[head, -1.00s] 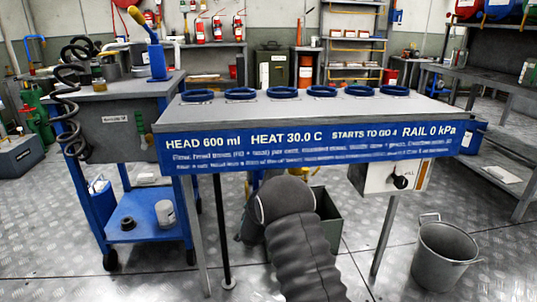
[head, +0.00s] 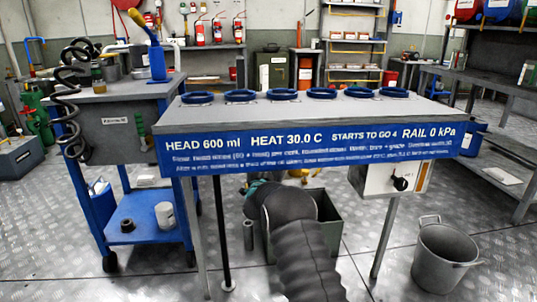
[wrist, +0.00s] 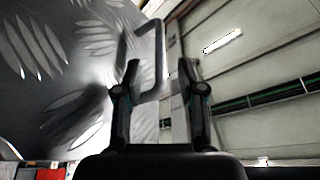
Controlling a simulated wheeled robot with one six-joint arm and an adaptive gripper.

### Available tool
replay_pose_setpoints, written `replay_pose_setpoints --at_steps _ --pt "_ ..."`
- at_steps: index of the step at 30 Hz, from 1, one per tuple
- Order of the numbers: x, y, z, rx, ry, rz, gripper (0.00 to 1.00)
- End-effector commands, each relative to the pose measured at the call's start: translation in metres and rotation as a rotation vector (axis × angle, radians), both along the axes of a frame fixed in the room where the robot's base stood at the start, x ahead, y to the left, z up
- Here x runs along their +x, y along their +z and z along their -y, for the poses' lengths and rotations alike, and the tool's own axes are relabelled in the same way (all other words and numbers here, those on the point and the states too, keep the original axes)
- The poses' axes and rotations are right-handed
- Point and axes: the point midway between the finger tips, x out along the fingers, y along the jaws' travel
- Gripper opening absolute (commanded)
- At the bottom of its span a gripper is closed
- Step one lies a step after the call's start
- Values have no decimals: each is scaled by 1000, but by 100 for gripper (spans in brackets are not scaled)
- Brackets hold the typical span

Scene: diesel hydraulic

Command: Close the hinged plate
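A grey metal tread plate (wrist: 55,75) with raised oval bumps fills the left of the wrist view and stands tilted; I take it for the hinged plate. In the head view my gripper is hidden beyond my arm, below the bench. I cannot make out the plate's hinge or the raised plate there.
A bench (head: 310,112) with several blue rings and a blue text panel spans the middle, above my arm. A green box (head: 328,225) and a grey cylinder (head: 248,235) stand below it. A blue cart (head: 150,222) is left, a metal bucket (head: 443,258) right.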

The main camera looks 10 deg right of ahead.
Motion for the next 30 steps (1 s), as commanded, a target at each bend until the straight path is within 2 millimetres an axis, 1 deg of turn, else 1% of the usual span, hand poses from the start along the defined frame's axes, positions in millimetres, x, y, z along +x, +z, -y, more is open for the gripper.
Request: replay_pose_setpoints --at_steps 1,6,10,15,21,29,30 --pt "8 1 3 1 -1 2 39" --pt "30 7 10 0 -2 1 39" --pt "44 11 14 -1 0 0 39" --pt "56 14 18 0 -1 -1 39" --pt "62 17 20 -1 0 -1 39" --pt "62 17 20 -1 0 -1 39" --pt "62 17 20 -1 0 -1 32"
